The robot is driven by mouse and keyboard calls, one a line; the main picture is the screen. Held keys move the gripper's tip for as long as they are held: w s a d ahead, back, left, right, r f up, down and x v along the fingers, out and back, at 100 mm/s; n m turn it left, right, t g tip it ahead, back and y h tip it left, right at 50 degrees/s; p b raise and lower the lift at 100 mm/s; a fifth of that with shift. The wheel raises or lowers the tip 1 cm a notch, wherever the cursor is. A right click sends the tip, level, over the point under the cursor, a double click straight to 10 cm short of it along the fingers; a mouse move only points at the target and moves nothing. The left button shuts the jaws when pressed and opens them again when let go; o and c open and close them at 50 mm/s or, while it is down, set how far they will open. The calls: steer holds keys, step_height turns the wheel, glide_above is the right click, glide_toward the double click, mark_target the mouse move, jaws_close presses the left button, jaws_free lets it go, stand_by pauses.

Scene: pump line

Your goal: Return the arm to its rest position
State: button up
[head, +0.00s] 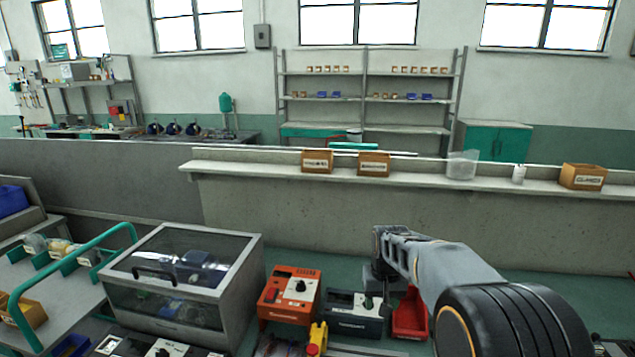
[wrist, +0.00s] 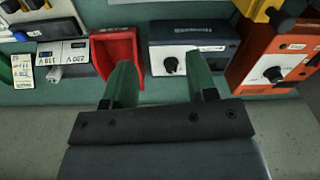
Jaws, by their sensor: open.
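My arm (head: 450,272) reaches in from the lower right of the head view, and its far end bends down over the bench between the dark tester and the red bin. My gripper (wrist: 162,75) shows in the wrist view with its two green fingers spread apart and nothing between them. The fingertips lie in front of a red bin (wrist: 117,50) and a dark box with a white panel and black knob (wrist: 190,58). In the head view the fingers cannot be made out clearly.
The orange device (head: 289,295), dark tester (head: 350,314) and red bin (head: 411,316) stand close to my arm's end. Cardboard boxes (head: 373,164) stand on the ledge behind.

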steer(key=s+r+t, duration=0.3)
steer(key=s, duration=1.6)
steer(key=shift+s+r+n, duration=0.2)
steer(key=shift+s+n, duration=0.1)
steer(key=shift+s, duration=0.1)
